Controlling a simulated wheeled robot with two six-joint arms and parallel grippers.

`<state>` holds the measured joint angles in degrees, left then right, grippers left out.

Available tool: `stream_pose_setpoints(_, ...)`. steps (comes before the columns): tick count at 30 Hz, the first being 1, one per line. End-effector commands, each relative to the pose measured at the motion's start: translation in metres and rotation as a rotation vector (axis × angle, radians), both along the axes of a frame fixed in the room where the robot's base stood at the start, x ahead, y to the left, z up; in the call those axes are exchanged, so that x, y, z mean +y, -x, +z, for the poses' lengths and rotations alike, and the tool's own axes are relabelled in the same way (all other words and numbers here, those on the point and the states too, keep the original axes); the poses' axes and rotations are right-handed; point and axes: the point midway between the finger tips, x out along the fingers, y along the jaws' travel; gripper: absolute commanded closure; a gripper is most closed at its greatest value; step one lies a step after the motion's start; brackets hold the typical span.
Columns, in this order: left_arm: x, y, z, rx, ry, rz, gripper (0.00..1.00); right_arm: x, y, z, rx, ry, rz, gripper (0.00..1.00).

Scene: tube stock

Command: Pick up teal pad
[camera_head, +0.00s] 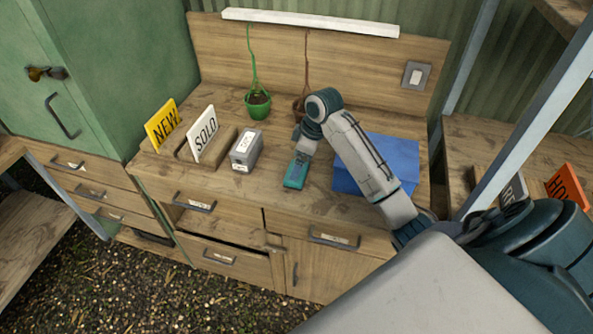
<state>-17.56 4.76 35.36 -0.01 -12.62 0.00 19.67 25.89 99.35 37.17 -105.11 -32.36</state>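A small teal block, which looks like the teal pad (295,177), lies on the wooden desk (225,185) near its front edge. My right arm reaches in from the right and bends down over it. My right gripper (299,158) points down at the pad, at or just above its back end. The fingers are small and blend with the pad, so I cannot tell whether they are open, shut or touching it. My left gripper is not in view.
A grey labelled box (245,150) stands left of the pad; a blue box (400,155) is right, partly behind my arm. NEW (162,124) and SOLD (202,133) signs stand at left. A green pot (258,106) and a brown pot (298,108) stand behind.

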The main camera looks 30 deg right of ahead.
Motion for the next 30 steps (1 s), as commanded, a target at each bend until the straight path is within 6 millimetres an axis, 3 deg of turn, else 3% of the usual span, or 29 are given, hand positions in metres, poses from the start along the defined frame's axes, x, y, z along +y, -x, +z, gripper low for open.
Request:
stream_pose_setpoints(5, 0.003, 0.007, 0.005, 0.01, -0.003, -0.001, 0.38, 0.001, -0.002, -0.012, 0.002, 0.0, -0.001, 0.0)
stream_pose_setpoints(11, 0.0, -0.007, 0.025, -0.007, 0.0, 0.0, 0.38, 0.001, -0.005, -0.038, 0.006, -0.001, -0.001, 0.0)
stream_pose_setpoints(15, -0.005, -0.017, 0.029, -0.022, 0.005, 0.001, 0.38, 0.004, -0.01, -0.056, 0.003, 0.0, 0.001, 0.0)
stream_pose_setpoints(23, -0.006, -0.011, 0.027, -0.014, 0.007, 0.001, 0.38, 0.004, -0.011, -0.062, 0.0, 0.002, 0.001, 0.0)
stream_pose_setpoints(24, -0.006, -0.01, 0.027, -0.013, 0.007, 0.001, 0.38, 0.004, -0.011, -0.061, 0.0, 0.002, 0.001, 0.02)
stream_pose_setpoints(30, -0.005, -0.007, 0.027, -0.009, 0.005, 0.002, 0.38, 0.004, -0.011, -0.061, 0.0, 0.002, 0.001, 0.37)
